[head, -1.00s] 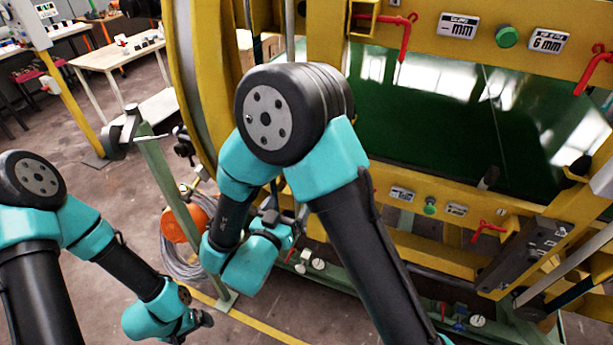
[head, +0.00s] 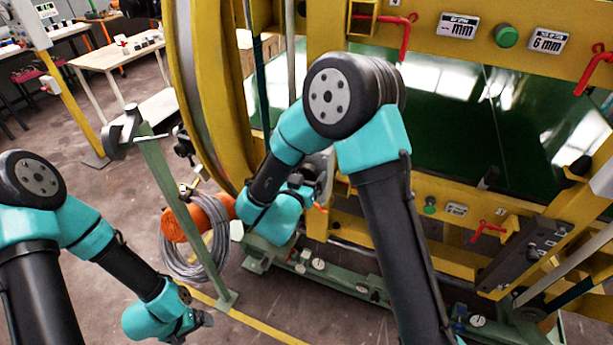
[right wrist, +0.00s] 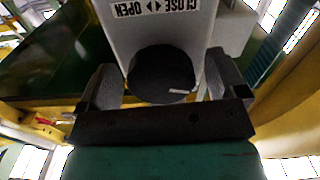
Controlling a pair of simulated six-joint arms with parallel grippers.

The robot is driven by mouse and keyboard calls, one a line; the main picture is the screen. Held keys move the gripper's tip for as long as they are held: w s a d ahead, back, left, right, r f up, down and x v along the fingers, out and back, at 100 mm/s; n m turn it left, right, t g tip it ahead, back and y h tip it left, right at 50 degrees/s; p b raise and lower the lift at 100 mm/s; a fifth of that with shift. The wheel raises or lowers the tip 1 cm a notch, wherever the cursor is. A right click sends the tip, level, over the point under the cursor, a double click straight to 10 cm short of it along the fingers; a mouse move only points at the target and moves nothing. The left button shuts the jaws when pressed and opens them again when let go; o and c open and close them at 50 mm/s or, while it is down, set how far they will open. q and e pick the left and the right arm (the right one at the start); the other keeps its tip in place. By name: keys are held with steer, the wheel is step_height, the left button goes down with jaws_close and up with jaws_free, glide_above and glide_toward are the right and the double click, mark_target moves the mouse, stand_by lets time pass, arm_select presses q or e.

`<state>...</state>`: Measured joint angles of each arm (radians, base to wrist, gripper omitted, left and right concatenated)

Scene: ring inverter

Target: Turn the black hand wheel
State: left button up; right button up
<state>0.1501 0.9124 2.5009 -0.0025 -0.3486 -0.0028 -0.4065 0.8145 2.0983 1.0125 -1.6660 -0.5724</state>
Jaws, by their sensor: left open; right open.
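The black hand wheel (right wrist: 162,75) shows in the right wrist view on a pale housing (right wrist: 150,38) with a "CLOSE / OPEN" label. My right gripper (right wrist: 163,85) is open, with one finger on each side of the wheel. The fingers look apart from the wheel, though I cannot tell for sure if either touches. In the head view my right arm covers that spot, and I cannot make out the wheel there. My left gripper (head: 203,321) is open and empty over the floor at the lower left of the head view, far from the wheel.
The yellow machine frame (head: 210,95) with a dark green panel (head: 450,125) fills the right side. A green post (head: 175,210), an orange part (head: 195,217) and a coiled grey cable (head: 195,262) stand left of my right arm. Open floor lies around my left arm.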

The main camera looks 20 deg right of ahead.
steer(key=c, duration=0.9)
steer(key=shift+c, duration=0.2)
steer(key=shift+m, duration=0.5)
steer(key=m, duration=0.4)
steer(key=shift+a+m, duration=0.1)
steer(key=shift+m, duration=0.2)
steer(key=m, duration=0.5)
steer(key=shift+w+m, duration=0.1)
steer(key=shift+m, duration=0.2)
steer(key=o, duration=0.9)
steer(key=shift+r, duration=0.1)
